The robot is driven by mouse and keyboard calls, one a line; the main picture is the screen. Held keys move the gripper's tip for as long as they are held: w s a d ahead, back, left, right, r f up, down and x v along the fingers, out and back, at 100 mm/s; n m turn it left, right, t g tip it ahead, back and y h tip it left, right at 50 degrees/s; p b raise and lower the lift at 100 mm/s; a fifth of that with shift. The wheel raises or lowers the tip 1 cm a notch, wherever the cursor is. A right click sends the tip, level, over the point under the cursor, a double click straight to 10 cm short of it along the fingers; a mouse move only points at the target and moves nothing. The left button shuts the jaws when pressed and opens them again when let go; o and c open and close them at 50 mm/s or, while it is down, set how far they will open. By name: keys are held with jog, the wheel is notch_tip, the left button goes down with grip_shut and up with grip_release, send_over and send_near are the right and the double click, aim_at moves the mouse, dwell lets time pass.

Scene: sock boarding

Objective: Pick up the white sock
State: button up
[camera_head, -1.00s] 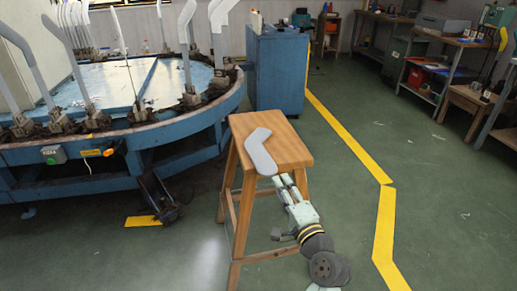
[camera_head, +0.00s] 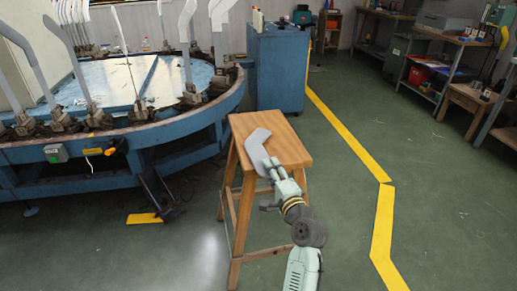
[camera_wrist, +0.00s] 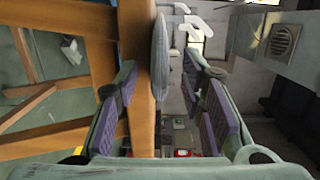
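The white sock (camera_head: 256,148), light grey-white and bent, lies on the wooden stool (camera_head: 286,145). Its lower end reaches the stool's front edge. My gripper (camera_head: 272,166) is at that lower end in the head view and covers part of it. In the wrist view the sock (camera_wrist: 160,55) shows edge-on as a thin upright shape between my two purple-padded fingers. The fingers are open, with a visible gap on each side of the sock. The stool top (camera_wrist: 135,50) passes close to the left finger.
A round blue machine (camera_head: 180,120) with several upright sock forms stands at the left. A blue cabinet (camera_head: 278,70) stands behind the stool. Workbenches (camera_head: 455,40) line the back right. The green floor right of the stool is clear, with a yellow line (camera_head: 345,135).

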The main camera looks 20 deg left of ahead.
grip_shut()
dwell(0.4)
